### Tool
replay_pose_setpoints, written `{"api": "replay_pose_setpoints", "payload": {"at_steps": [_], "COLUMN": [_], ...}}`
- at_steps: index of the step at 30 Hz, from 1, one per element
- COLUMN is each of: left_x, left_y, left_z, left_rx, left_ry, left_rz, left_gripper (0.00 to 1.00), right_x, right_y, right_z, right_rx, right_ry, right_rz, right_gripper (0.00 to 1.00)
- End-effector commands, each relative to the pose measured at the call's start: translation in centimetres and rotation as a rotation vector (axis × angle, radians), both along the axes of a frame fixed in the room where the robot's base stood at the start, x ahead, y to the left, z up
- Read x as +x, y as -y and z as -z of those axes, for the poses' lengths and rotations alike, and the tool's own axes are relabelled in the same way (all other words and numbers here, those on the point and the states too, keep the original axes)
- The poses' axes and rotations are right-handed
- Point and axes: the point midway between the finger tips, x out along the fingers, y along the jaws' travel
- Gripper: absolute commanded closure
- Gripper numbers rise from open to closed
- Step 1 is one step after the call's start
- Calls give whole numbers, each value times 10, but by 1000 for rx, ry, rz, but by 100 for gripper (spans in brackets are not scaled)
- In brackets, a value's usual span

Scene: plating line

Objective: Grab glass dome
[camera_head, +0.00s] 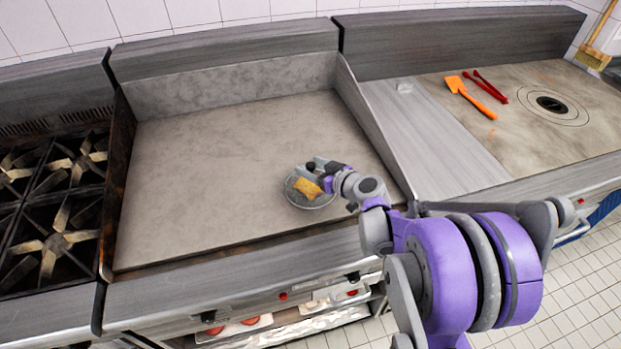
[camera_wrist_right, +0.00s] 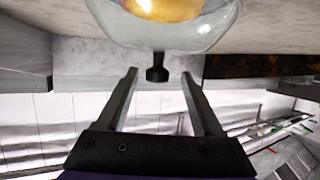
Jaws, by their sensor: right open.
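The clear glass dome (camera_head: 292,196) sits on the flat griddle surface near its front right, with a yellow-orange item (camera_head: 308,188) visible through it. In the right wrist view the dome (camera_wrist_right: 205,35) fills the top, and its dark knob (camera_wrist_right: 157,73) points toward my gripper. My right gripper (camera_head: 320,168) is at the dome in the head view and partly covers it. In the wrist view the right gripper (camera_wrist_right: 159,74) is open, with the knob between its fingertips and a gap on each side. My left gripper is not in view.
The griddle (camera_head: 200,170) is otherwise bare, with raised walls at its back and sides. A stove with burners (camera_head: 55,240) stands at left. An orange spatula (camera_head: 455,84) and red tongs (camera_head: 490,86) lie on the right counter.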

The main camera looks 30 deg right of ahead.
Motion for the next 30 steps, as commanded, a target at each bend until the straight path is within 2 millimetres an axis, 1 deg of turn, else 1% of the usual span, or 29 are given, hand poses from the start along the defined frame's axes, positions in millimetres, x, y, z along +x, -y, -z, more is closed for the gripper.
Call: {"api": "replay_pose_setpoints", "payload": {"at_steps": [3, 7, 11, 17, 18, 20, 21, 23, 24, 28, 30], "left_x": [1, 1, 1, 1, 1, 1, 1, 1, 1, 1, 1], "left_y": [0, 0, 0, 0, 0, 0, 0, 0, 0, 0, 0], "left_z": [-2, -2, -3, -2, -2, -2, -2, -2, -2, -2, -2], "left_rx": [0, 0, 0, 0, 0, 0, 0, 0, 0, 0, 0], "left_ry": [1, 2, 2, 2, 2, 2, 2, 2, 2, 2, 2], "left_rz": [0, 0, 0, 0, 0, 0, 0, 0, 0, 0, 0], "left_gripper": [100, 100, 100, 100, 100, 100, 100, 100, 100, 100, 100], "right_x": [17, 33, 40, 40, 40, 40, 40, 40, 40, 39, 39], "right_y": [0, -2, -3, -3, -3, -3, -3, -3, -3, -3, -3], "right_z": [7, 13, 16, 16, 16, 16, 16, 16, 16, 16, 16], "right_rx": [1, 1, 0, 0, 0, 0, 0, 0, 0, 0, 0], "right_ry": [0, 1, 0, 0, 0, 0, 0, 0, 0, 0, 0], "right_rz": [-2, -2, -1, -1, -1, -1, -1, -1, -1, -1, -1], "right_gripper": [32, 32, 32, 32, 39, 50, 57, 68, 75, 99, 100]}}
